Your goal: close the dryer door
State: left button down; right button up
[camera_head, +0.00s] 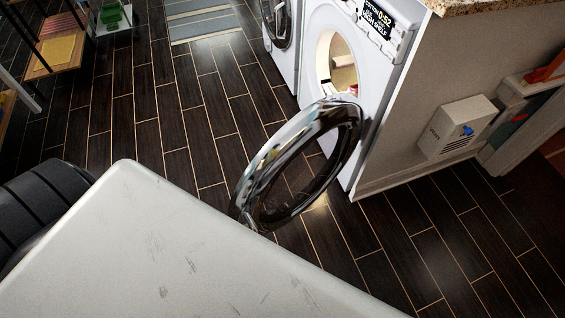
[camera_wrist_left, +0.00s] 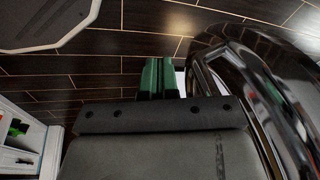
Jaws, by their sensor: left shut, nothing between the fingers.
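The dryer (camera_head: 348,20) is a white front-loader at the top right of the head view, with its round opening uncovered. Its door (camera_head: 248,183), a glossy ring with a chrome rim and dark glass, stands swung wide open over the floor. In the left wrist view the door (camera_wrist_left: 285,110) fills the right side as a dark, shiny curve. My left gripper (camera_wrist_left: 156,66), with green fingers, is shut and empty just left of the door rim. I cannot tell whether it touches the rim. Neither gripper shows in the head view.
A second white machine with a round door (camera_head: 278,20) stands left of the dryer. A white box (camera_head: 457,127) is on the side panel at right. A striped rug (camera_head: 200,20) and a shelf (camera_head: 58,50) are farther back. The dark plank floor (camera_head: 170,110) between is clear.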

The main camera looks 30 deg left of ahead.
pick_arm(q)
jog(key=w+d+r+n+t+y+p, duration=0.15)
jog(key=w+r, duration=0.25)
jog(key=r, duration=0.9)
jog(key=w+d+r+n+t+y, duration=0.15)
jog(key=w+r, duration=0.35)
jog(key=r, duration=0.9)
jog(key=w+a+f+m, duration=0.1)
jog(key=w+a+f, duration=0.5)
jog(key=f, duration=0.2)
jog(key=shift+a, duration=0.15)
